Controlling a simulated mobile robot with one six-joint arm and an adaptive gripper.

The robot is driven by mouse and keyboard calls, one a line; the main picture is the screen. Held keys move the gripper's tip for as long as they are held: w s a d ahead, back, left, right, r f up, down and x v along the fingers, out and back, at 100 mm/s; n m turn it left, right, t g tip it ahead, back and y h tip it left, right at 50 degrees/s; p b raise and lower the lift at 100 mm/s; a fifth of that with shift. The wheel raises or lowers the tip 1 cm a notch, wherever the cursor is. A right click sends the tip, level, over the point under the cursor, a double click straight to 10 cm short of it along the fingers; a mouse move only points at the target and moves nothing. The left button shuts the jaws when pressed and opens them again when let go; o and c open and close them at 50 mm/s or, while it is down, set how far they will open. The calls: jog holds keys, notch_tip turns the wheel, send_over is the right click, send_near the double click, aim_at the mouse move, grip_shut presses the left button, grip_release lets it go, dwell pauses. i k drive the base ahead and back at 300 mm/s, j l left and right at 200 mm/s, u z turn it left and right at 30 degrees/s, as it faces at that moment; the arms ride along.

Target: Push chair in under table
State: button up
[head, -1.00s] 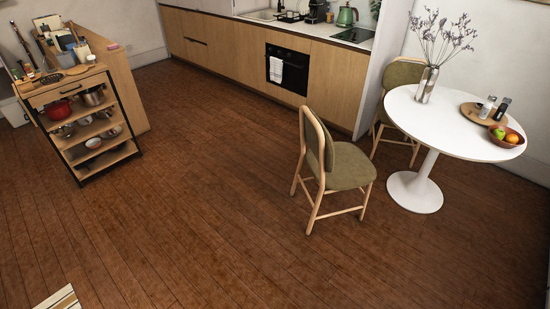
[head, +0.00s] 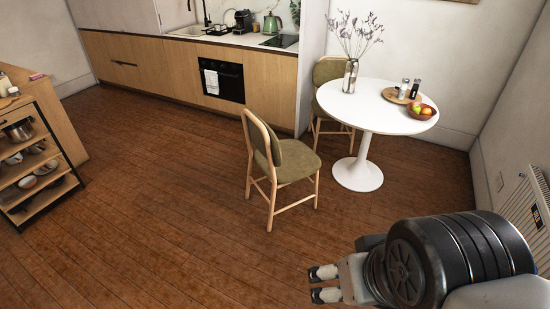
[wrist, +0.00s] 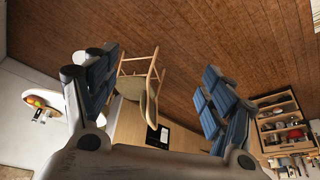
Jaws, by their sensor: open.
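A wooden chair with an olive-green seat (head: 291,160) stands on the floor in the middle of the head view, pulled out to the left of the round white table (head: 350,113). Its backrest is on the left and its seat faces the table, with a gap between seat and table edge. A second green chair (head: 328,70) stands behind the table. My gripper (head: 320,284) is at the lower right of the head view, open and empty, in front of the first chair and apart from it. In the wrist view the chair (wrist: 140,84) shows beyond and between the open fingers.
The table bears a vase (head: 350,76), a wooden tray (head: 392,96) and a fruit bowl (head: 422,111). A shelf cart (head: 45,180) stands at the left and kitchen cabinets (head: 150,68) at the back. A radiator (head: 530,205) is on the right wall. Open wooden floor lies left of the chair.

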aim_at(284, 163)
jog(key=i+u, duration=0.15)
jog(key=i, duration=0.5)
jog(key=i+u, duration=0.1)
jog(key=i, duration=0.55)
jog(key=i+u, duration=0.15)
jog(key=i, duration=0.5)
jog(key=i+l+u, duration=0.1)
jog(key=i, duration=0.55)
jog(key=i+l+u, duration=0.15)
jog(key=i, duration=0.45)
